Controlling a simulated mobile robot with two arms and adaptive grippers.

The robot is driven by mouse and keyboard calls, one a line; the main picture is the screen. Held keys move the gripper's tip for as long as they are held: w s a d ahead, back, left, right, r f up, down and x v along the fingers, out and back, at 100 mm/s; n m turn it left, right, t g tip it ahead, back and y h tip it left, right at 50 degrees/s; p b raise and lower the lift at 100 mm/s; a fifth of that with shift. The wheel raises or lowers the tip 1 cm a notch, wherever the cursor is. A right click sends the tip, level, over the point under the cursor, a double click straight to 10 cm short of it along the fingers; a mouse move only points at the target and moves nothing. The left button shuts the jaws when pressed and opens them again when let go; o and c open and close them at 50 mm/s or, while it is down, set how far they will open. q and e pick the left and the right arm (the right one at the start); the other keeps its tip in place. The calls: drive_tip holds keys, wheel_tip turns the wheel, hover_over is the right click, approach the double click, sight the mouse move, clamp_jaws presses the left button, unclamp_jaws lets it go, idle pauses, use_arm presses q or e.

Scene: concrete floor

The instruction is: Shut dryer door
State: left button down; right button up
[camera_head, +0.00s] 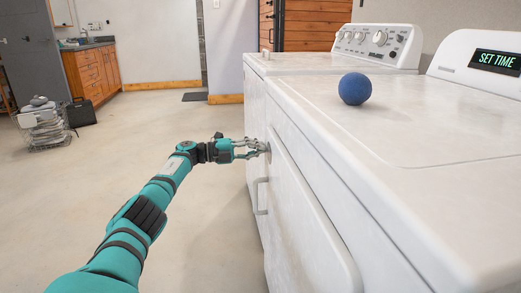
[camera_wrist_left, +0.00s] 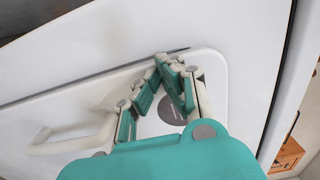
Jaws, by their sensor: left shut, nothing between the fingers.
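The white dryer (camera_head: 430,145) stands at the right in the head view, with a "SET TIME" display on its panel. Its white door (camera_head: 300,215) is on the front face and looks flush or nearly so; I cannot tell if it is latched. The door handle (camera_head: 260,196) is at its far side and also shows in the left wrist view (camera_wrist_left: 72,143). My left gripper (camera_head: 264,147) is at the door's upper far corner, above the handle, its fingers shut and empty. In the left wrist view, the fingertips (camera_wrist_left: 172,62) are close to the door's edge; contact is unclear. My right gripper is out of view.
A white washer (camera_head: 320,64) with dials stands beyond the dryer. A blue ball (camera_head: 354,88) rests on the dryer top. A wire rack (camera_head: 42,128) and black case (camera_head: 81,113) stand far left. The concrete floor (camera_head: 150,122) between is clear.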

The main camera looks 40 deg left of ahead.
use_arm(q)
drive_tip(key=shift+w+d+r, duration=0.15)
idle(0.3)
drive_tip(key=v, duration=1.2)
